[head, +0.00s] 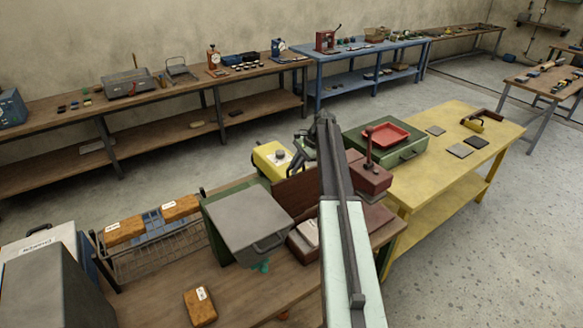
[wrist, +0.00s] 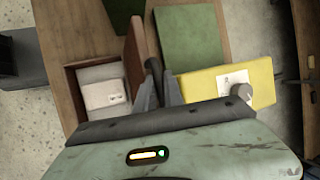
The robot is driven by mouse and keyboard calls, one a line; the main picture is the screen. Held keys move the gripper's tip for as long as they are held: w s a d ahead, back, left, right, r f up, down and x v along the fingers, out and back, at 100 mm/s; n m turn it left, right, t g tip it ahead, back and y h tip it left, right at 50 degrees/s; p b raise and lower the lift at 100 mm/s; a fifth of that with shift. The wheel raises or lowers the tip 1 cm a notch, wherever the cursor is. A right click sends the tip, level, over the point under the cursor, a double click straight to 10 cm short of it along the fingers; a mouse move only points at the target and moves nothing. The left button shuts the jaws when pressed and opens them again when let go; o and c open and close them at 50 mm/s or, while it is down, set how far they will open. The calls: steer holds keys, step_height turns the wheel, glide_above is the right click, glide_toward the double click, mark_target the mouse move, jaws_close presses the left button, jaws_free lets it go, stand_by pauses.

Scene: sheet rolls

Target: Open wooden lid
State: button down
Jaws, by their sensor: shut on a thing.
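The wooden lid (head: 292,192) is a red-brown panel standing steeply raised at the back of its open box (head: 300,248). In the wrist view the lid (wrist: 141,45) shows nearly edge-on beside the box (wrist: 76,92). White packets (wrist: 102,88) lie inside the box. My gripper (head: 299,150) is at the raised side of the lid, partly hidden behind my arm in the head view.
A yellow box with a knob (head: 268,156) stands close behind the lid. A green case with a grey lid (head: 250,220) is to the left. A dark red box with a lever (head: 371,178) and a green case (head: 365,138) are to the right.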

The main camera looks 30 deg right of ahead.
steer(key=shift+w+d+f, duration=0.1)
steer(key=shift+w+d, duration=0.05)
steer(key=shift+d, duration=0.1)
steer(key=c, duration=1.5)
jaws_free()
steer(key=shift+a, duration=0.1)
steer(key=shift+o, duration=0.2)
steer(key=p+v, duration=0.6)
steer(key=v, duration=0.1)
steer(key=shift+w+a+r+p, duration=0.1)
steer(key=shift+a+r+p, duration=0.15)
steer(key=shift+p, duration=0.1)
steer(key=shift+d+r+p, duration=0.25)
steer(key=shift+p, duration=0.05)
